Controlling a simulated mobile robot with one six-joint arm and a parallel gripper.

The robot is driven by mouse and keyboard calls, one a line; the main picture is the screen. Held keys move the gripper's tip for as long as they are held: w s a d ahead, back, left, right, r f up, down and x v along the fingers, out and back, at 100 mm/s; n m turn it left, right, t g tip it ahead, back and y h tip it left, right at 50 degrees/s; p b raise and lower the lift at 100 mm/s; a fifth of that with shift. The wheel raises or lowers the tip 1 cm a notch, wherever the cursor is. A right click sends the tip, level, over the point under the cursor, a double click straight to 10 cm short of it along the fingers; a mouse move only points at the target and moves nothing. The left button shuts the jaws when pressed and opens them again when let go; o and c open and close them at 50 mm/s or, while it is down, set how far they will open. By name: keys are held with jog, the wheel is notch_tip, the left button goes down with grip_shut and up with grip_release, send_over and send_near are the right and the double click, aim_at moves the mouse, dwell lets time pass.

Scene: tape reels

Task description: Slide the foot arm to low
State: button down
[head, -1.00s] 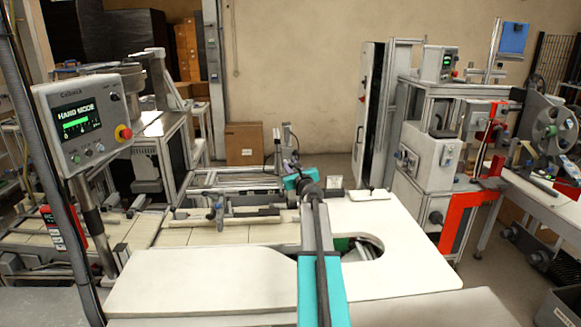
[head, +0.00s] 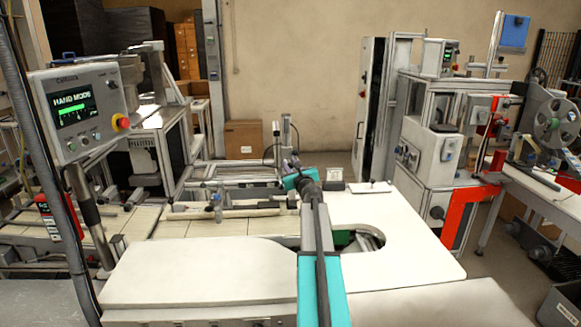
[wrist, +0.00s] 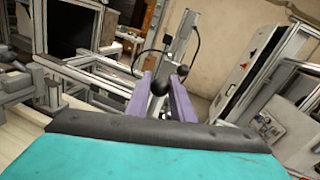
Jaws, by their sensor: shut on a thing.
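My gripper (head: 292,163) reaches over the white table to an upright grey post (head: 286,131) at the far side of the work area. In the wrist view its two purple fingers (wrist: 161,98) are closed around a small part with a black ball knob (wrist: 160,87), which appears to belong to the foot arm. A second black knob (wrist: 183,70) shows just beyond. The post also rises behind the fingers in the wrist view (wrist: 182,38), with a thin black cable looping beside it. The fingers hide the lower part of the foot arm, and I see no low mark.
The white table (head: 200,275) has a rounded cut-out at right. Metal rails and a conveyor (head: 190,222) lie left of my arm. A control panel (head: 80,110) reading HAND MODE stands at left. A grey machine with a red frame (head: 470,215) stands at right.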

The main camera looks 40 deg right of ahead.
jog(key=shift+f+b, duration=0.3)
jog(key=shift+f, duration=0.35)
jog(key=shift+a+f, duration=0.1)
jog(key=c, duration=1.5)
grip_release()
jog(key=shift+c, duration=0.2)
jog(key=shift+s, duration=0.1)
jog(key=shift+s, duration=0.2)
jog(key=b+v, duration=0.2)
jog(key=v, duration=1.1)
jog(key=shift+b, duration=0.4)
jog(key=shift+a, duration=0.1)
